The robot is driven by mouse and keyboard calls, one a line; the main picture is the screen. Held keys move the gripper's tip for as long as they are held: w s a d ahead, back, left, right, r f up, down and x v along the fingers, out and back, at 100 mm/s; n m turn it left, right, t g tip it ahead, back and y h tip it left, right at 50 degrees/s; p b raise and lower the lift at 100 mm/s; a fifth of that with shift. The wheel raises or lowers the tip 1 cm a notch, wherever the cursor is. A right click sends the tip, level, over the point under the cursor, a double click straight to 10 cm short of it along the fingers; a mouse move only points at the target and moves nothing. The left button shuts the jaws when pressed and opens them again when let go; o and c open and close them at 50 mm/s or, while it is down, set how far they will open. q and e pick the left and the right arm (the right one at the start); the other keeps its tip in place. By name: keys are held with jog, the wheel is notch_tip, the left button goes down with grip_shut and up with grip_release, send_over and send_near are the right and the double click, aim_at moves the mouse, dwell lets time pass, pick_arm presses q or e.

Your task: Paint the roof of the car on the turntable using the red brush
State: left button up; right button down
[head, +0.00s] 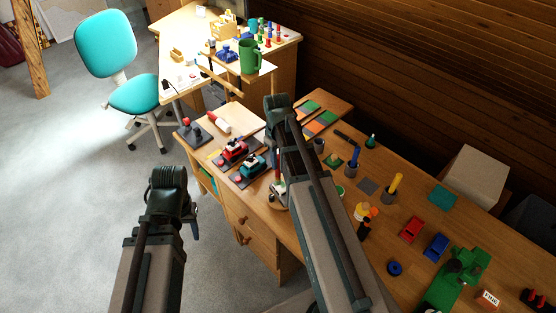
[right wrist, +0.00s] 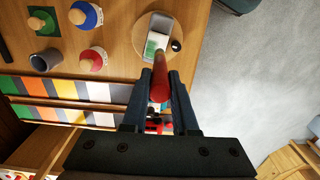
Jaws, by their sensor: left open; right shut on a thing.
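The turntable (head: 273,206) is a small round wooden disc near the front edge of the bench, partly hidden by my right arm. A small pale car with some green (head: 279,187) sits on it. In the right wrist view, the turntable (right wrist: 174,27) and the car (right wrist: 158,24) lie beyond my fingertips. My right gripper (right wrist: 160,88) is shut on the red brush (right wrist: 160,84), whose far end points at the car. I cannot tell whether brush and car touch. My left gripper (head: 193,226) is open and empty, out over the floor left of the bench.
Cups, blocks and a green machine (head: 458,272) crowd the bench's right.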

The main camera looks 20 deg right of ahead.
jog(key=shift+f+b, duration=0.85)
jog(key=shift+f, duration=0.1)
jog(key=shift+s, duration=0.1)
jog(key=s, duration=0.3)
jog(key=shift+d+r, duration=0.15)
jog(key=shift+d, duration=0.1)
jog(key=shift+w, duration=0.1)
